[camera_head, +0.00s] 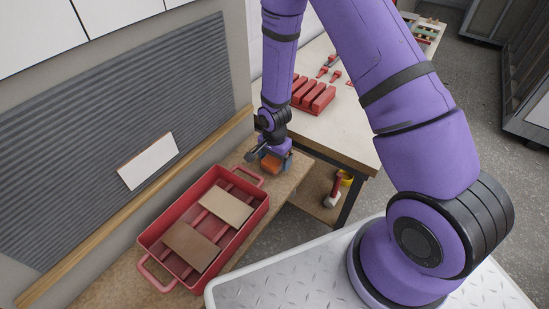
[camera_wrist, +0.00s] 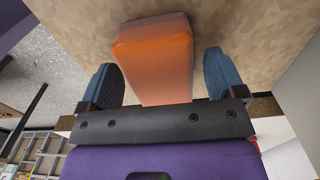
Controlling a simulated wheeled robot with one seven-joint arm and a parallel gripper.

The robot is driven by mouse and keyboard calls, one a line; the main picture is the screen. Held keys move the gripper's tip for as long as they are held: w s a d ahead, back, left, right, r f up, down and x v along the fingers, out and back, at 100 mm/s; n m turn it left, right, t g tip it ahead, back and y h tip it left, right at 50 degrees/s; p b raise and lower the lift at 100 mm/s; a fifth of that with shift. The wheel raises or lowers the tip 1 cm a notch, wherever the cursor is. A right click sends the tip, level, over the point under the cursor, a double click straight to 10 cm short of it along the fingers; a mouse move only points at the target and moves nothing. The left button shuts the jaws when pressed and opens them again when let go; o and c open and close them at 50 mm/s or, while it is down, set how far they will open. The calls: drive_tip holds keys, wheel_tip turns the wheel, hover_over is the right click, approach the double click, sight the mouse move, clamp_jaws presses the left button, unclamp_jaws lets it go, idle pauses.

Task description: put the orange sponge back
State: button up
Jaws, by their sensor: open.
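The orange sponge (camera_wrist: 155,60) is a block standing on the speckled tan bench top, seen close up in the wrist view. In the head view the sponge (camera_head: 270,164) shows under my wrist, near the right end of the bench. My gripper (camera_wrist: 160,80) is open, with one blue finger on each side of the sponge. In the head view my gripper (camera_head: 272,158) partly hides the sponge.
A red tray (camera_head: 150,243) with two tan tiles (camera_head: 226,206) stands on the bench (camera_head: 112,287), close to the gripper. A white tile (camera_head: 148,161) is on the ridged grey wall panel (camera_head: 95,135). A table (camera_head: 352,133) with red blocks (camera_head: 313,96) stands behind.

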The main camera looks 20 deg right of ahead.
drive_tip(key=shift+r, duration=0.1)
wheel_tip(320, 180, up, 26)
drive_tip(key=s+d+n+t, duration=0.1)
drive_tip(key=s+d+n, duration=0.1)
drive_tip(key=d+n, duration=0.1)
drive_tip(key=s+d+r+n+t, duration=0.2)
drive_tip(key=s+r+n, duration=0.2)
drive_tip(key=s+r, duration=0.6)
drive_tip(key=s+d+r+n+t, duration=0.2)
drive_tip(key=s+r+n, duration=0.2)
drive_tip(key=s+r, duration=0.7)
drive_tip(key=shift+s+d+r, duration=0.2)
drive_tip(key=shift+s+r, duration=0.05)
drive_tip(key=shift+s, duration=0.6)
